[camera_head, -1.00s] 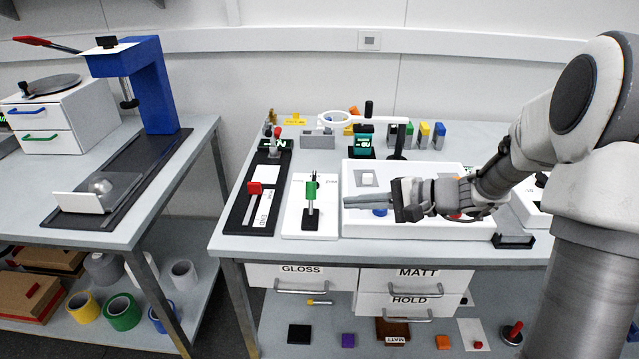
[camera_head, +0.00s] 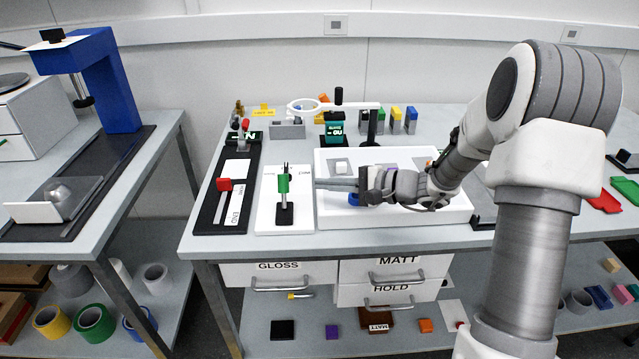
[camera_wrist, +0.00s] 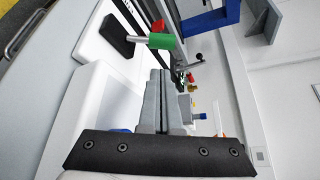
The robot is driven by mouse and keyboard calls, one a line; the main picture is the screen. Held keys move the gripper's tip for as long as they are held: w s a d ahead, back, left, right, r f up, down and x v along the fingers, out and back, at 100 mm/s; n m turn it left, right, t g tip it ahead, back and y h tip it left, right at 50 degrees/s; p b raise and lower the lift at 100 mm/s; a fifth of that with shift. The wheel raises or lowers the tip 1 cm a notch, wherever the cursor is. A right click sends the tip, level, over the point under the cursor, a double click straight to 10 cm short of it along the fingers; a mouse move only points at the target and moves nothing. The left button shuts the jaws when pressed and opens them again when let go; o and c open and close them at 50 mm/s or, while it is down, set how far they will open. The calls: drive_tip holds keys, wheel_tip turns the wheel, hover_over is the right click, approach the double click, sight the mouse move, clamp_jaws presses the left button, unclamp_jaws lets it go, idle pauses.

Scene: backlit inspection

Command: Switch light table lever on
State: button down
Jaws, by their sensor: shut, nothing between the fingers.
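The lever with a green handle (camera_head: 283,184) stands on a black base on a white plate (camera_head: 265,214), just left of the white light table (camera_head: 395,219). My gripper (camera_head: 320,184) is shut and empty. It reaches from the right over the light table's left part, with its tips a little right of the green handle and apart from it. In the wrist view the closed fingers (camera_wrist: 161,76) point toward the lever, and the green handle (camera_wrist: 162,41) shows just beyond the tips on its metal stem. The lettering on the plate is too small to read.
A black slider panel with a red knob (camera_head: 224,184) lies left of the lever plate. A ring magnifier (camera_head: 303,107) on a black stand (camera_head: 373,128) rises behind. Small white and blue pieces lie in the light table. A blue press (camera_head: 108,85) stands on the left bench.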

sight(284, 191)
drive_tip(key=x, duration=0.8)
drive_tip(key=shift+b, duration=0.3)
drive_tip(key=shift+d+f+b, duration=0.1)
drive_tip(key=shift+b, duration=0.35)
drive_tip(key=shift+s, duration=0.1)
drive_tip(key=shift+t+b, duration=0.3)
drive_tip(key=shift+r, duration=0.2)
